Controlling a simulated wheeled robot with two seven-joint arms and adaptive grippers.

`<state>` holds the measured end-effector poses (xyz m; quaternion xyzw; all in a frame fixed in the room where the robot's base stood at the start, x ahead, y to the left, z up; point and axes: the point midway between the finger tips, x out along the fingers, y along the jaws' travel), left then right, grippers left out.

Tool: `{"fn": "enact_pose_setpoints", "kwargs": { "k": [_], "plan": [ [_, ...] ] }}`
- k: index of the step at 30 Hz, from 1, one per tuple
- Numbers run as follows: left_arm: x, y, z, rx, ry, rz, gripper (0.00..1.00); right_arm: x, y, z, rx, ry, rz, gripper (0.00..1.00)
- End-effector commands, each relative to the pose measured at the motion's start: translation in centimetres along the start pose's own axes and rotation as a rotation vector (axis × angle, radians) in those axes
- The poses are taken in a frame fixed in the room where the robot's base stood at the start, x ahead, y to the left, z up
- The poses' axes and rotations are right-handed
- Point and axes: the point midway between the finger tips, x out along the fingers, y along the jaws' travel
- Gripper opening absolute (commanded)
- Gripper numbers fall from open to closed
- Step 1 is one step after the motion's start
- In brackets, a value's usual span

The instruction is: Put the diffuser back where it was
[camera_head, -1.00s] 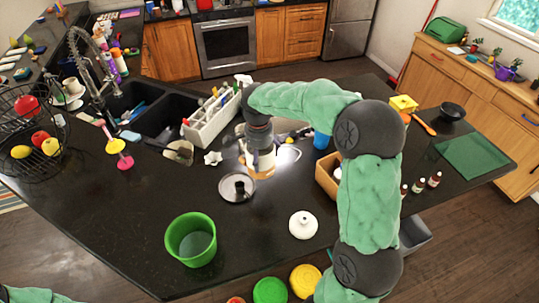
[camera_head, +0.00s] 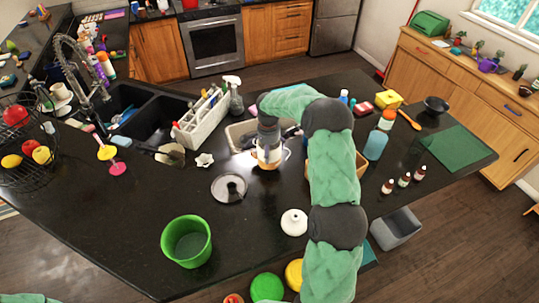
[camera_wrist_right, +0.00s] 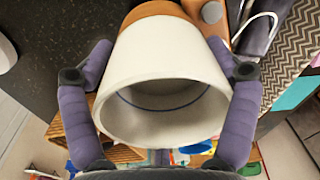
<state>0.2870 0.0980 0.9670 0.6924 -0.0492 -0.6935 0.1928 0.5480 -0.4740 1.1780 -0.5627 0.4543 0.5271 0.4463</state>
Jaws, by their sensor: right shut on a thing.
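The diffuser (camera_head: 266,160) is a white, open-topped cup shape with a wood-coloured base. My right gripper (camera_head: 267,140) is shut on it over the black counter, its fingers on both sides. The right wrist view shows the white rim and hollow inside of the diffuser (camera_wrist_right: 165,70) between the purple fingers of my right gripper (camera_wrist_right: 160,110). From the head view I cannot tell whether its base touches the counter. A white rounded piece with a short neck (camera_head: 294,222) stands apart on the counter; it may be the diffuser's top. My left gripper is out of view.
A white caddy (camera_head: 202,122) and a spray bottle (camera_head: 235,98) stand behind. A blue bottle (camera_head: 375,146) and small brown bottles (camera_head: 404,180) are right of my arm.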

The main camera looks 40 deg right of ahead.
Motion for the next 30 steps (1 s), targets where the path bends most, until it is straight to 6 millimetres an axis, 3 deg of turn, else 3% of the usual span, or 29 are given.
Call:
{"fn": "enact_pose_setpoints", "kwargs": {
  "k": [9, 20, 21, 22, 30],
  "plan": [
    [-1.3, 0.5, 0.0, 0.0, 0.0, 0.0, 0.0, 3.1, 0.0, -0.3, 0.001, 0.001, -0.001, 0.31],
    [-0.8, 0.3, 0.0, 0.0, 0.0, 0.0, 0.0, 3.7, 0.0, -0.2, 0.001, 0.002, -0.002, 0.31],
    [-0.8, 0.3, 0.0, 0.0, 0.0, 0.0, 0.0, 3.8, 0.0, -0.1, 0.0, 0.0, 0.0, 0.93],
    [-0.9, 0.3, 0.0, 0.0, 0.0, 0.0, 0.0, 3.8, 0.0, -0.1, 0.0, 0.0, 0.0, 1.0],
    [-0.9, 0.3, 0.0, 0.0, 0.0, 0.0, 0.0, 3.7, 0.0, -0.1, 0.0, 0.0, 0.0, 1.0]
  ]
}}
